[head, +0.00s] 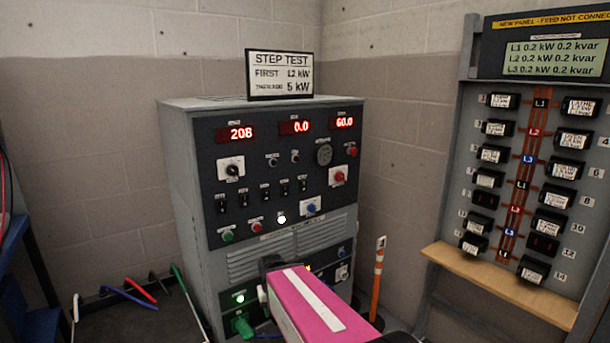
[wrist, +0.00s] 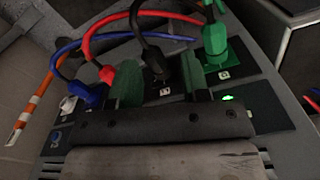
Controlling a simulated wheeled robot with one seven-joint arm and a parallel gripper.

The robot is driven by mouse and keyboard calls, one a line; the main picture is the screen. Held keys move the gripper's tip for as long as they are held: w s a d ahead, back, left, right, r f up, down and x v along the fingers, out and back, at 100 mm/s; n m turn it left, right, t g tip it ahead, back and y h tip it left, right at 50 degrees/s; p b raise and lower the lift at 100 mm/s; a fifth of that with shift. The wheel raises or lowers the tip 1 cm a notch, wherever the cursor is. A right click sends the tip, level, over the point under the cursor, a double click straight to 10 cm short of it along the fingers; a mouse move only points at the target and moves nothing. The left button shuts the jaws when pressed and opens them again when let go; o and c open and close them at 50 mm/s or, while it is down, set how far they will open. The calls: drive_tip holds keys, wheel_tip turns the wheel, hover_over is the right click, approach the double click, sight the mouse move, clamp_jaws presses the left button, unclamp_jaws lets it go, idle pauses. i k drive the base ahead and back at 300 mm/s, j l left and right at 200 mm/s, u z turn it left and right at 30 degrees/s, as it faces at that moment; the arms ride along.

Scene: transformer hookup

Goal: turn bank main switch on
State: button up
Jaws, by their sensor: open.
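The load bank cabinet (head: 200,200) stands in the corner in the head view, its displays lit with 208, 0.0 and 60.0. Its front has a black rotary knob (head: 232,170), a red knob on a white plate (head: 338,176), a blue knob on a white plate (head: 311,207) and a row of small black toggles (head: 266,192). I cannot read which one is the bank main switch. My gripper (wrist: 160,88) is open at the cabinet's lower front. Its green-padded fingers stand either side of a black plug (wrist: 158,72); contact is unclear. My pink arm link hides part of the lower panel.
Red (wrist: 108,72), blue (wrist: 92,95) and green (wrist: 215,45) plugs with cables crowd around the fingers. A green lamp (wrist: 228,98) is lit beside them. An orange-white post (head: 377,280) stands right of the cabinet. A breaker panel (head: 535,175) is farther right.

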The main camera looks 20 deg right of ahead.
sight(341, 177)
drive_tip(key=j+z, duration=0.15)
drive_tip(key=z, duration=0.65)
drive_tip(key=i+z, duration=0.2)
